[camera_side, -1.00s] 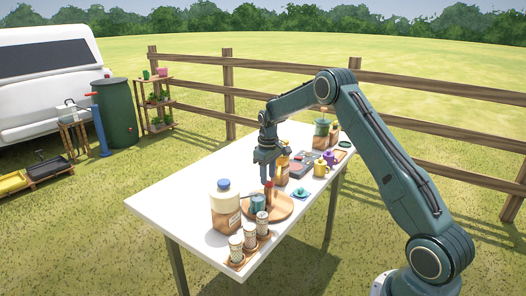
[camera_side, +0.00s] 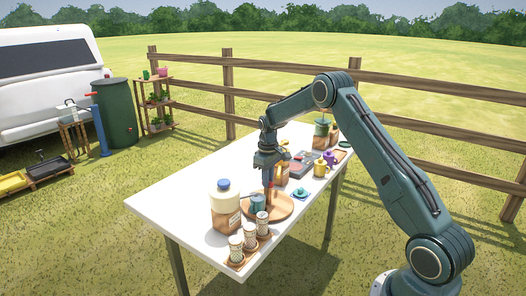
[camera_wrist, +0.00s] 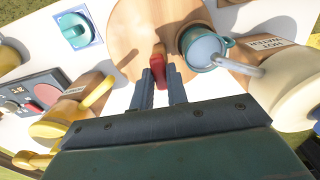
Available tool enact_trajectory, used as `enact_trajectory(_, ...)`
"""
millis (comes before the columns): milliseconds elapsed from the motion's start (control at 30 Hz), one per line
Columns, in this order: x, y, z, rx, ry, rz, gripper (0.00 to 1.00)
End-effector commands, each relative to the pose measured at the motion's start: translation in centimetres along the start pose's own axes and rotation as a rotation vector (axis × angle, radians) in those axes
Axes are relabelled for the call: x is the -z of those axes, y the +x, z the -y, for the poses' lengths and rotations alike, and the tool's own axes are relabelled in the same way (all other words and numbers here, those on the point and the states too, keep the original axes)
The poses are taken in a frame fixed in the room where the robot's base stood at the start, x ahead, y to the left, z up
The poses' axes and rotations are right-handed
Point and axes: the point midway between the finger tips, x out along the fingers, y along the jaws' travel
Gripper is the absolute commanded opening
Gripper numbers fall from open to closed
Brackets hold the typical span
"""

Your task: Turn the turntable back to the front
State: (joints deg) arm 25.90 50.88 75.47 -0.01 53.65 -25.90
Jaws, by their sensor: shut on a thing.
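The turntable (camera_side: 283,209) is a round wooden disc on the white table, also at the top of the wrist view (camera_wrist: 130,22). A peg with a red top (camera_wrist: 158,69) stands up from it near its edge. My gripper (camera_side: 268,186) points down over the turntable. In the wrist view my gripper (camera_wrist: 159,78) has its fingers closed around the red-topped peg. A blue-grey mug (camera_side: 258,203) stands on the turntable beside the peg; it also shows in the wrist view (camera_wrist: 203,47).
A large jar with a blue lid (camera_side: 224,207) stands left of the turntable, and several small cans (camera_side: 249,238) sit on a tray at the table's front. A teal item on a small mat (camera_side: 300,193) lies to the right. Jars and a dark device (camera_side: 301,164) stand behind.

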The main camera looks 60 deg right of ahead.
Motion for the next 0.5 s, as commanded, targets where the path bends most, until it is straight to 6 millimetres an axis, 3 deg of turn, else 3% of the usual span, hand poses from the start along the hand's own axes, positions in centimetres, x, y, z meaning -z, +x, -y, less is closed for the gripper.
enact_trajectory(500, 0.01, -0.06, -0.02, 0.0, -0.084, 0.0, 0.0)
